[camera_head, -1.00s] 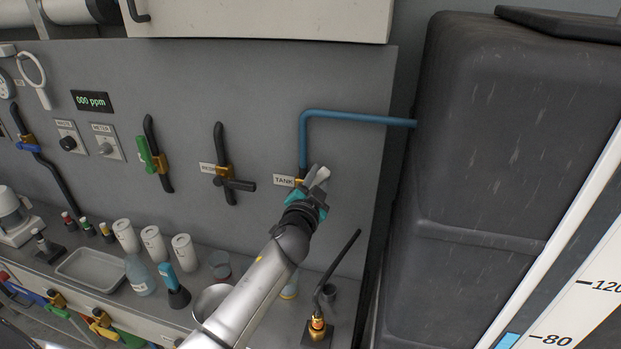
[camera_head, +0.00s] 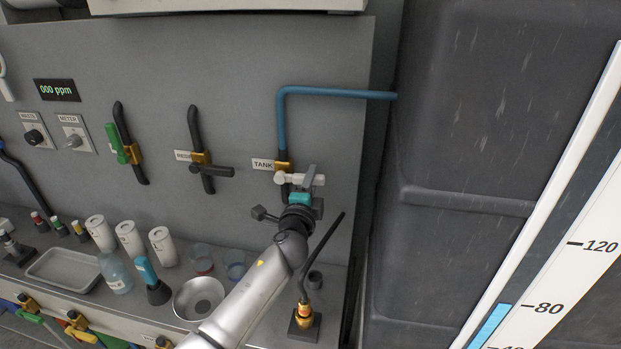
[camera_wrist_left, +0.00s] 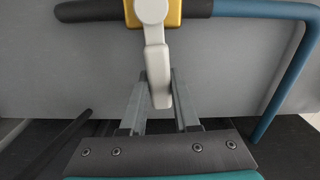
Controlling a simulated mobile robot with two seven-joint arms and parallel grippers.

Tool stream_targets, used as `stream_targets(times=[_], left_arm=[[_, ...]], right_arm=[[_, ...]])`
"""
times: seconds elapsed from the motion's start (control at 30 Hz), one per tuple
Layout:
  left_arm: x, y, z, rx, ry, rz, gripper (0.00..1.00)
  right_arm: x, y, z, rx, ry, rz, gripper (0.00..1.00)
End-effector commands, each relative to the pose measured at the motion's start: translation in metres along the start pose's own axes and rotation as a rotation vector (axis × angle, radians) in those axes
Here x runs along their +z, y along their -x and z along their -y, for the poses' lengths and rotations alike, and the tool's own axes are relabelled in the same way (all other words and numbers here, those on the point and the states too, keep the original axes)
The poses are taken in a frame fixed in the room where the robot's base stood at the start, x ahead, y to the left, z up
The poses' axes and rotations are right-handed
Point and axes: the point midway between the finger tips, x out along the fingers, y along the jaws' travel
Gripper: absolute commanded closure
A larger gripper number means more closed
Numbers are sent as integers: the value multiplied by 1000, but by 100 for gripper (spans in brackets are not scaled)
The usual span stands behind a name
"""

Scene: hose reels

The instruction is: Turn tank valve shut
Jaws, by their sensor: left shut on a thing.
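The tank valve sits on the grey wall panel beside the TANK label (camera_head: 263,164). Its gold body (camera_wrist_left: 166,12) is on a pipe that is black on one side and blue on the other. The blue pipe (camera_head: 283,118) rises and bends right toward the large dark tank (camera_head: 465,120). The white lever handle (camera_wrist_left: 156,62) stands across the pipe in the left wrist view. My left gripper (camera_wrist_left: 160,105) is shut on the lever's end, with a finger on each side. In the head view the gripper (camera_head: 304,180) partly hides the valve. My right gripper is not in view.
A black upright tube on a gold fitting (camera_head: 304,311) stands on the counter right of my arm. A steel bowl (camera_head: 199,297), cups, bottles and a tray (camera_head: 64,267) are on the left. Another valve with a dark handle (camera_head: 212,170) is left of TANK.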

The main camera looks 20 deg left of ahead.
Motion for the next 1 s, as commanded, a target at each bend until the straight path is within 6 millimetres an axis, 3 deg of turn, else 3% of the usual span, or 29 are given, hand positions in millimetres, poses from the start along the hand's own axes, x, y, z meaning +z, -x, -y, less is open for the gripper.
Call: stream_targets(times=[0.73,0.77,1.0], left_arm=[[1,1,-9,5,-93,1,100],[1,1,-9,5,-93,1,68],[1,0,-8,3,-89,1,41]], right_arm=[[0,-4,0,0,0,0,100],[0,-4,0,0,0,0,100],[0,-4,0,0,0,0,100]])
